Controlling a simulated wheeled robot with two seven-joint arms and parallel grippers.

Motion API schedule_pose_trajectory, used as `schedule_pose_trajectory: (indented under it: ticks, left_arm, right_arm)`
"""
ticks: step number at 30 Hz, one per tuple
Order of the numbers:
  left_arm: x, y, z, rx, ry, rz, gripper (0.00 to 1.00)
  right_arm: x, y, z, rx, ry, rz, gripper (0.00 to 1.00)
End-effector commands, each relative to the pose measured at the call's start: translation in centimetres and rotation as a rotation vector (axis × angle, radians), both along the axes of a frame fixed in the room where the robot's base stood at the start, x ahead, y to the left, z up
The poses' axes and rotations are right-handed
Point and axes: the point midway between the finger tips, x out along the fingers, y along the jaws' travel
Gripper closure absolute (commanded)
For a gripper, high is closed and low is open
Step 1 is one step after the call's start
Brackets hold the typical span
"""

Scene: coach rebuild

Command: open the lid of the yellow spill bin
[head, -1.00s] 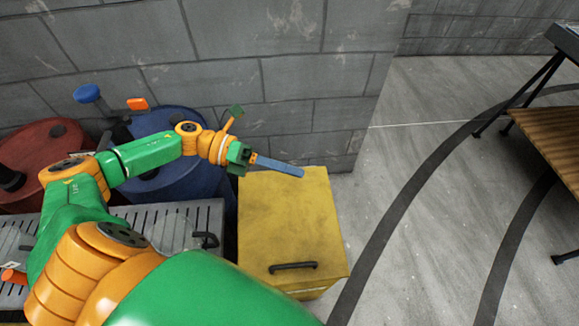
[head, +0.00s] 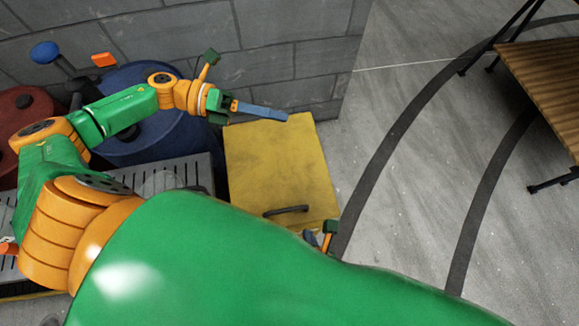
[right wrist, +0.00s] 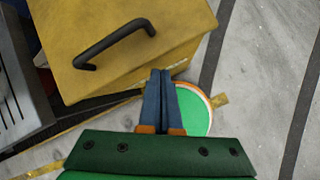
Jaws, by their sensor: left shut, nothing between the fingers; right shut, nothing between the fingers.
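The yellow spill bin (head: 275,165) stands against the grey block wall with its lid down. Its black handle (head: 286,210) lies near the lid's front edge. My left gripper (head: 262,110) is shut and empty, above the lid's back edge in the head view. My right gripper is shut and empty; its blue fingers (right wrist: 161,98) point at the bin's front side in the right wrist view. The handle (right wrist: 114,42) is up and left of these fingertips, apart from them. In the head view my green arm hides most of the right gripper, near the bin's front right corner.
A blue drum (head: 150,130) and a red drum (head: 22,112) stand left of the bin, behind a grey slatted platform (head: 200,175). A wooden bench (head: 545,75) is at the far right. The floor (head: 400,170) right of the bin is clear.

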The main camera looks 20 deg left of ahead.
Motion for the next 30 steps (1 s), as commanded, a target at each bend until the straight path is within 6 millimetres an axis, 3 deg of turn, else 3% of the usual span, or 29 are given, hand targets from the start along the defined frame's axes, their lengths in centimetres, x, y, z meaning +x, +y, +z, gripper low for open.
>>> schedule_pose_trajectory:
  ticks: [1, 4, 6, 9, 22, 30]
  left_arm:
    - [0.0, 0.0, 0.0, 0.0, 0.0, 0.0, 1.0]
    - [0.0, 0.0, 0.0, 0.0, 0.0, 0.0, 1.0]
    - [0.0, 0.0, 0.0, 0.0, 0.0, 0.0, 1.0]
    - [0.0, 0.0, 0.0, 0.0, 0.0, 0.0, 1.0]
    - [0.0, 0.0, 0.0, 0.0, 0.0, 0.0, 1.0]
    - [0.0, 0.0, 0.0, 0.0, 0.0, 0.0, 1.0]
  right_arm:
    - [-0.7, 1.0, 2.3, -0.036, -0.059, 0.136, 1.0]
    - [-2.0, 2.0, 5.8, -0.113, -0.156, 0.359, 1.0]
    - [-2.6, 2.2, 7.2, -0.144, -0.195, 0.446, 1.0]
    - [-2.8, 2.4, 7.7, -0.166, -0.218, 0.5, 1.0]
    - [1.1, 5.0, 1.5, -0.168, -0.218, 0.504, 1.0]
    - [2.0, 5.7, 0.1, -0.166, -0.218, 0.503, 1.0]
